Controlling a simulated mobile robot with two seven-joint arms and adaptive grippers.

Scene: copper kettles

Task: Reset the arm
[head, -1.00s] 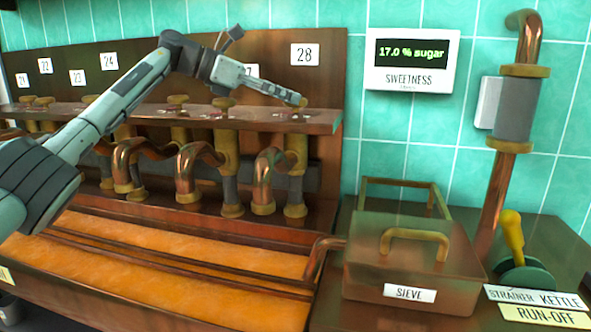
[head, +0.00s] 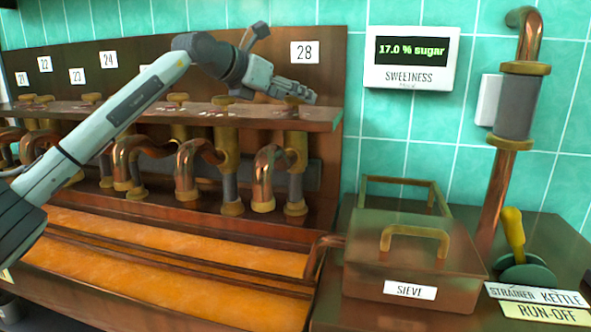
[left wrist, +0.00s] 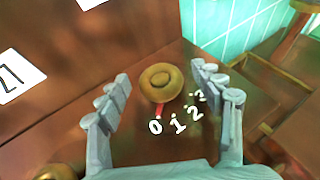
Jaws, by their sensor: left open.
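My left arm reaches in from the left, and its gripper (head: 303,95) hovers at the rightmost valve, below the number 28 sign (head: 304,53). In the left wrist view the gripper (left wrist: 161,78) is open. Its fingers stand either side of a round brass knob (left wrist: 160,83), apart from it. The knob's red pointer (left wrist: 159,109) is at the 0 of a painted dial marked 0, 1, 2 and one more mark. In the head view the gripper partly hides this knob. My right gripper is not in view.
A copper shelf (head: 270,121) carries several brass valve knobs, with bent pipes below over an orange trough (head: 160,270). A sieve box (head: 410,262) stands right. The sweetness display (head: 413,60) reads 17.0 % sugar. A yellow-handled lever (head: 513,228) stands at far right.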

